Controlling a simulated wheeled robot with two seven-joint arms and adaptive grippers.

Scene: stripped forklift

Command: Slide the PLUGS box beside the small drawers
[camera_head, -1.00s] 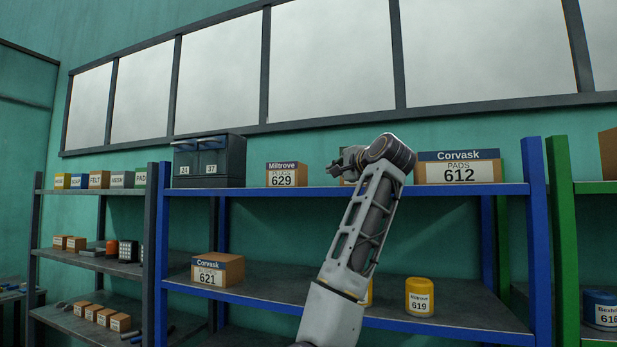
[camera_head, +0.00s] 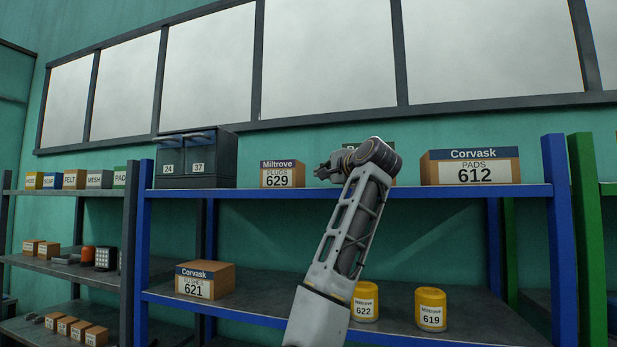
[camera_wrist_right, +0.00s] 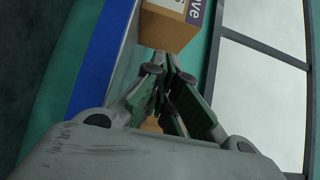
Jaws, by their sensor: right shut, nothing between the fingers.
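The PLUGS box (camera_head: 282,174) is a small brown carton with a purple-and-white Miltrove 629 label. It stands upright on the top shelf of the blue rack, with a gap between it and the dark grey small drawers (camera_head: 197,160) to its left. My right gripper (camera_head: 321,172) is just right of the box, at about its height, shut and empty. In the right wrist view the box (camera_wrist_right: 171,24) lies just beyond the shut fingertips (camera_wrist_right: 164,67); I cannot tell whether they touch it. My left gripper is not in view.
A Corvask PADS box (camera_head: 470,167) stands further right on the top shelf (camera_head: 405,191). Another box is mostly hidden behind my right wrist. Below are a Corvask 621 box (camera_head: 205,280) and yellow tins (camera_head: 431,309). A blue post (camera_head: 560,240) bounds the rack's right side.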

